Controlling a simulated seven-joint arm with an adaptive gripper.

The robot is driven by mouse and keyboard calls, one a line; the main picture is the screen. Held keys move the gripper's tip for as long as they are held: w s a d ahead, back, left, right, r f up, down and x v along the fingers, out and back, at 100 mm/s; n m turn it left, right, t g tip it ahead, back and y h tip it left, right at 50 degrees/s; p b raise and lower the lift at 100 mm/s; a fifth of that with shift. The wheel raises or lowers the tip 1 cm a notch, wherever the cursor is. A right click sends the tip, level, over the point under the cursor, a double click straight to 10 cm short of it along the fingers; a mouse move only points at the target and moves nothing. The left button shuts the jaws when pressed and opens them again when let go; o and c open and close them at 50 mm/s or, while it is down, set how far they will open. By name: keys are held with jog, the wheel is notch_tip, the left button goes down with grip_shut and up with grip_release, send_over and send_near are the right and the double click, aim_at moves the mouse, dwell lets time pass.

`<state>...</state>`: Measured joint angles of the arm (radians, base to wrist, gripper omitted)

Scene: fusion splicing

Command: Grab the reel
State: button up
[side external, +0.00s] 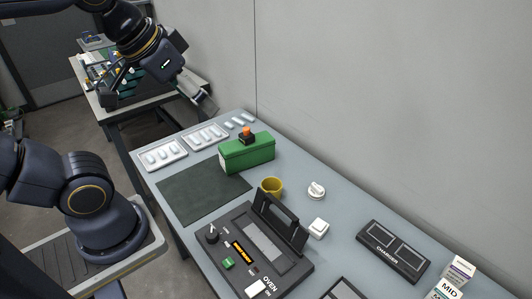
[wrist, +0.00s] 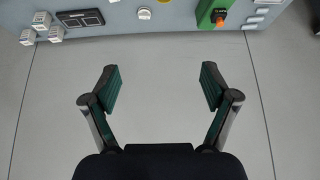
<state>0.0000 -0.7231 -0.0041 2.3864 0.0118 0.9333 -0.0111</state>
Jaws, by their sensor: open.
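I take the small white round piece (side external: 316,190) to be the reel. It sits on the bench beyond the oven's open lid, and it also shows at the top edge of the wrist view (wrist: 144,13). My gripper (wrist: 159,75) is open and empty, its two green-padded fingers wide apart. In the side view my gripper (side external: 203,100) is up at the upper left, well away from the reel and above the far end of the bench. Between the fingers only plain grey surface shows.
A yellow cup (side external: 271,188) and a white block (side external: 318,228) stand near the reel. The black oven unit (side external: 240,255), charger (side external: 394,250), green box (side external: 247,154) with an orange-topped item and small cartons (side external: 459,270) surround it. A wall runs behind. The dark mat (side external: 203,192) is clear.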

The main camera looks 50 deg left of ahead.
jog(key=w+r, duration=0.4)
jog(key=w, duration=0.3)
jog(key=m+g, duration=0.1)
jog(key=g, duration=0.5)
send_over(317, 187)
notch_tip(317, 187, down, 37)
jog(key=shift+d+f, duration=0.1)
jog(key=shift+d, duration=0.05)
jog(key=shift+w+f, duration=0.1)
jog(key=shift+f, duration=3)
jog(key=shift+c, duration=0.4)
jog(key=c, duration=1.2)
